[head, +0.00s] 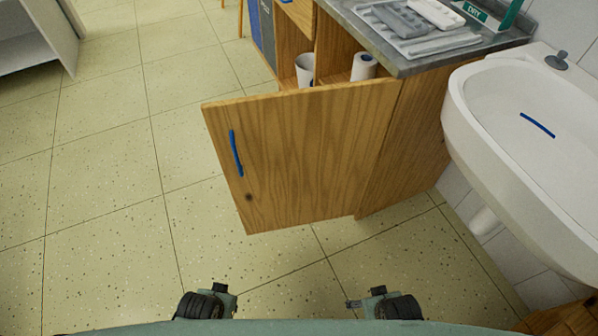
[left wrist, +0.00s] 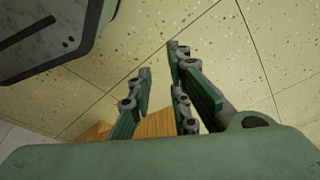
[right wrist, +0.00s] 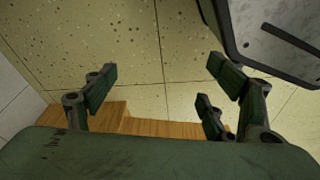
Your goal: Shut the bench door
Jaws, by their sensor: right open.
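The bench door (head: 300,150) is a wooden panel that stands swung open from the wooden bench (head: 385,150), hinged on its right side. A blue handle (head: 236,153) is on its face near the left, free edge. The compartment behind it is partly visible above the door's top edge. My left gripper (left wrist: 160,75) has its fingers apart with a narrow gap and nothing between them. My right gripper (right wrist: 160,75) is spread wide and empty. Both are apart from the door and handle. Wood shows low in both wrist views, behind the fingers.
A white cup (head: 305,70) and a paper roll (head: 364,66) are inside the bench. A grey countertop (head: 405,62) holds trays. A white sink (head: 515,160) stands at the right. A white shelf unit (head: 40,45) is at the upper left. The tiled floor left of the door is clear.

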